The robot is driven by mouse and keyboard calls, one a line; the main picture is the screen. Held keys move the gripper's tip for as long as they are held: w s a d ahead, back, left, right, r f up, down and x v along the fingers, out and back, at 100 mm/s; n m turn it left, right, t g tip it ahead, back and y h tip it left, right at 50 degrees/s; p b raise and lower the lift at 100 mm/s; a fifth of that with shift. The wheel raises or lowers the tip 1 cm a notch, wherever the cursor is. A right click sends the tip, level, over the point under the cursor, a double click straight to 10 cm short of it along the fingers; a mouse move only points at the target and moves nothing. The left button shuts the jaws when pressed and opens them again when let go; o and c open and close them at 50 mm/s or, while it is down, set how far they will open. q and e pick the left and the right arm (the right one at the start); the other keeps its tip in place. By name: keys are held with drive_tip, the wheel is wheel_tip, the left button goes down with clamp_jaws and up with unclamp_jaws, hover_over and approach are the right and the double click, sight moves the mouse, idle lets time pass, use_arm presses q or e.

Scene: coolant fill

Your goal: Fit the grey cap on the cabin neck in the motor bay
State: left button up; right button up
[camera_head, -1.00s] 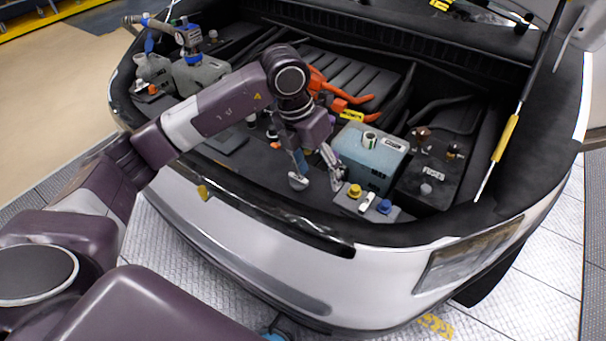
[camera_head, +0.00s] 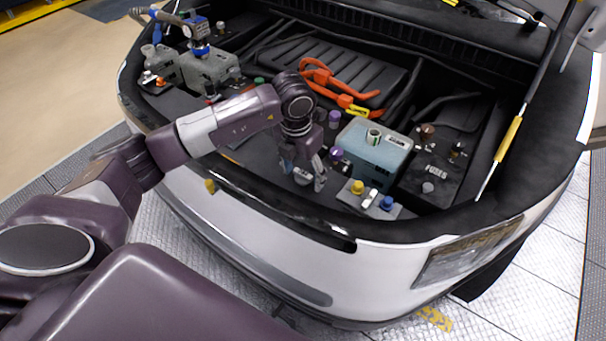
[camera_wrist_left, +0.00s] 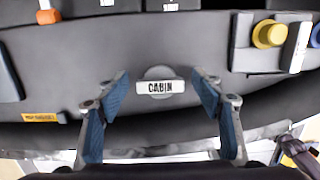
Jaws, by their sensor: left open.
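My left gripper (camera_head: 304,175) is open over the front of the motor bay. In the left wrist view its two blue-padded fingers (camera_wrist_left: 162,118) stand apart, with a white CABIN label (camera_wrist_left: 160,87) between and beyond them. A round grey shape, which looks like the grey cap (camera_wrist_left: 157,72), shows behind that label and is partly covered by it. The fingers do not touch it. The cabin neck itself is hidden, so I cannot tell whether the cap is seated. My right gripper is not in view.
A small holder with a yellow cap (camera_head: 357,187) and a blue cap (camera_head: 387,203) is right of the gripper. A blue-grey box (camera_head: 372,160) and a black fuse box (camera_head: 432,180) stand behind it. Orange cables (camera_head: 335,84) lie farther back.

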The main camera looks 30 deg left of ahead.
use_arm(q)
drive_tip(key=shift+c, duration=0.7)
drive_tip(key=c, duration=1)
drive_tip(key=shift+o, duration=0.2)
